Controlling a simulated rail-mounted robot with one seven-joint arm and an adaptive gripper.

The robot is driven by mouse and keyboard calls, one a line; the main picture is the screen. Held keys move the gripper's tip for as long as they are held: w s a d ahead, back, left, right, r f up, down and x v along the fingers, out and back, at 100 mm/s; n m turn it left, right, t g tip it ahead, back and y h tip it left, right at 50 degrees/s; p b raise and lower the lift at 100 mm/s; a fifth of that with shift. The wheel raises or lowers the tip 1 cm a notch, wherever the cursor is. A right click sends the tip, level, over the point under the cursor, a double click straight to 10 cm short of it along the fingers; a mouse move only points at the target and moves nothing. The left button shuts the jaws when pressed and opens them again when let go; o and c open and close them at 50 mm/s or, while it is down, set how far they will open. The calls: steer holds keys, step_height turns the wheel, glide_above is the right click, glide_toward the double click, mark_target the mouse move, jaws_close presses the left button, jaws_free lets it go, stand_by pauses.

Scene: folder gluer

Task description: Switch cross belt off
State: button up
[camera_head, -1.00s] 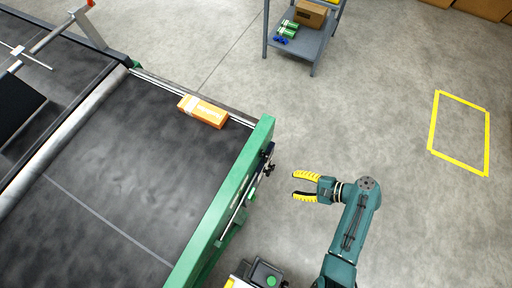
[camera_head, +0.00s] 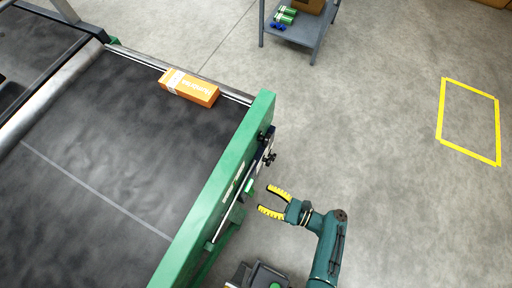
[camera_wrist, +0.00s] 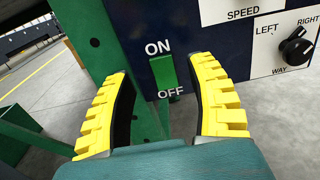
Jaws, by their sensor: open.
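The cross belt switch (camera_wrist: 163,80) is a green rocker on a dark blue panel (camera_wrist: 190,45), with ON printed above it and OFF below. Its lower end is close to the OFF label. In the head view the green switch (camera_head: 249,186) shows on the outer side of the belt's green end frame. My gripper (camera_head: 265,199) is open and empty, its yellow fingers pointing toward the panel. In the wrist view my gripper (camera_wrist: 170,100) has one finger on each side of the switch, apart from it as far as I can see.
A SPEED label and a black LEFT/RIGHT knob (camera_wrist: 297,46) are right of the switch. The green frame (camera_head: 220,190) edges the dark belt (camera_head: 110,140). An orange carton (camera_head: 190,87) lies on the belt. Open floor is to the right.

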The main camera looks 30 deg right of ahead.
mark_target(252, 192)
steer(key=x, duration=0.4)
steer(key=shift+w+a+b, duration=0.15)
steer(key=shift+w+b, duration=0.15)
steer(key=shift+s, duration=0.1)
jaws_close()
steer(key=shift+f, duration=0.1)
